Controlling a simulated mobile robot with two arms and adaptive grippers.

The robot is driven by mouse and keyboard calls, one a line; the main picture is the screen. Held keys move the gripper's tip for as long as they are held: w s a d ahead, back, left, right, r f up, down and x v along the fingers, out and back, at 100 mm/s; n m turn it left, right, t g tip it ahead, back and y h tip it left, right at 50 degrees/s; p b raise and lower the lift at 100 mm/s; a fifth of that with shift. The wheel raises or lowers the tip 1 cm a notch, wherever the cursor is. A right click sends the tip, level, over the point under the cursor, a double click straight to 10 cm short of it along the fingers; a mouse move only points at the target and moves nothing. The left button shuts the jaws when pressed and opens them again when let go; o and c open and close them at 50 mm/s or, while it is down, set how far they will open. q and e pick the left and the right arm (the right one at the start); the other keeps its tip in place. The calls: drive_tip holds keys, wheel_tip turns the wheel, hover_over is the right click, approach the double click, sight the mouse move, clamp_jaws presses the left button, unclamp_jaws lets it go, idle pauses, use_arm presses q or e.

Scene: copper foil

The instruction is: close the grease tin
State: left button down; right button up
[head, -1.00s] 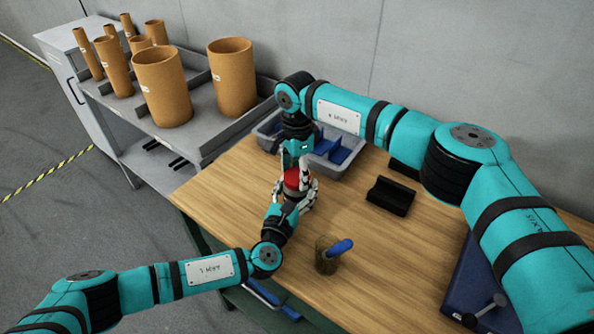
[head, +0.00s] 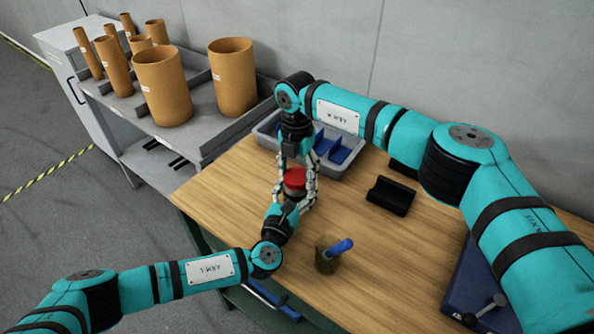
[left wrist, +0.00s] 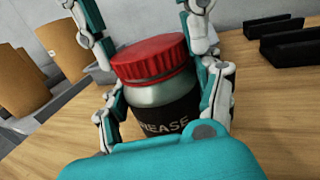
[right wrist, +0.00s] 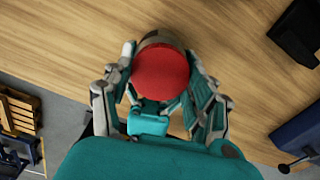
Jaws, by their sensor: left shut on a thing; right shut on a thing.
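The grease tin is a dark jar (left wrist: 165,112) with a "GREASE" label and a grey upper wall. It stands upright at the table's left part. Its red ribbed lid (left wrist: 152,58) sits on its top; the lid also shows in the head view (head: 295,178) and from above in the right wrist view (right wrist: 161,73). My left gripper (head: 293,196) is shut around the jar body from the near side. My right gripper (head: 297,172) comes down from above, its fingers shut on the lid at either side. The thread under the lid is hidden.
A grey bin (head: 345,160) with blue dividers stands behind the tin.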

drive_tip(key=shift+m, duration=1.2)
drive_tip(key=o, duration=0.7)
drive_tip(key=shift+o, duration=0.2)
wheel_tip(320, 180, up, 12)
use_arm(q)
drive_tip(key=shift+c, duration=0.5)
unclamp_jaws()
drive_tip(key=shift+s, duration=0.15)
